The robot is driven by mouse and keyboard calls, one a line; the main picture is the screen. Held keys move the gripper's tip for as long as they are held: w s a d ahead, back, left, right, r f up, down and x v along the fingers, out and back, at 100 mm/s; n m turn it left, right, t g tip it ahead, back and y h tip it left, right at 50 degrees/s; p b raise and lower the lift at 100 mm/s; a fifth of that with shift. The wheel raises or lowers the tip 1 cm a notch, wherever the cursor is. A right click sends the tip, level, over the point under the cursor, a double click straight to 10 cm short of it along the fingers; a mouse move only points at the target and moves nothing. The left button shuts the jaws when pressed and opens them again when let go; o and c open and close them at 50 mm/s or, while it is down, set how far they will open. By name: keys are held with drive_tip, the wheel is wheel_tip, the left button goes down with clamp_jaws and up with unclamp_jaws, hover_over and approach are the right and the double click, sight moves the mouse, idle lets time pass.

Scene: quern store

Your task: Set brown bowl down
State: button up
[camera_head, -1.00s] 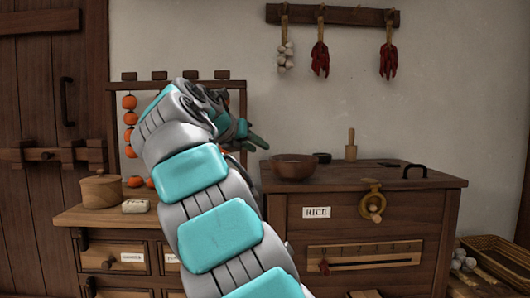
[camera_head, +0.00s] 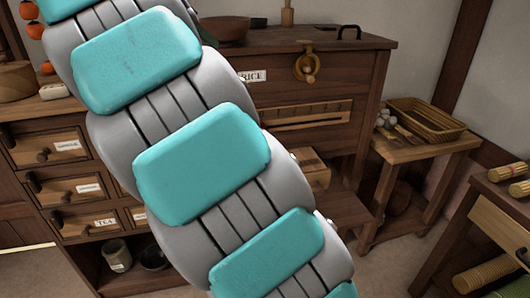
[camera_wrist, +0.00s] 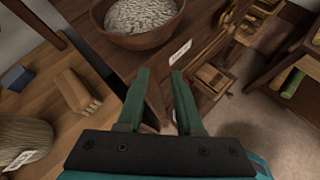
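The brown bowl (camera_wrist: 145,38) stands upright on the dark wooden chest (camera_wrist: 95,10), filled with pale grain-like stuff. In the head view the bowl (camera_head: 228,31) shows at the top, partly hidden behind my arm. My gripper (camera_wrist: 160,72) is open, with nothing between its two green fingers. The fingertips point toward the chest's edge, in front of the bowl in the wrist view, and look apart from it.
A pestle (camera_head: 287,14) and a black handle (camera_head: 349,32) are on the chest. A low side table (camera_head: 400,151) at right holds a basket (camera_head: 426,118) and garlic. Drawers (camera_head: 60,148) stand at left. Another bench (camera_head: 515,207) is at far right.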

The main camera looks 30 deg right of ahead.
drive_tip(key=s+d+f+m+g+y, duration=0.1)
drive_tip(key=s+f+m+g+y, duration=0.35)
drive_tip(key=s+f+m, duration=1.1)
drive_tip(key=s+a+f+m+g+y, duration=0.1)
drive_tip(key=s+a+f+m+y, duration=0.1)
drive_tip(key=s+f, duration=0.9)
drive_tip(key=s+a+f+m+g+y, duration=0.2)
drive_tip(key=s+a+f+m, duration=0.3)
drive_tip(key=s+f, duration=0.6)
drive_tip(key=shift+s+a+f+y, duration=0.25)
drive_tip(key=shift+s+a+y, duration=0.1)
drive_tip(key=shift+s+a, duration=0.8)
drive_tip(key=shift+w+g, duration=0.1)
drive_tip(key=shift+g, duration=0.15)
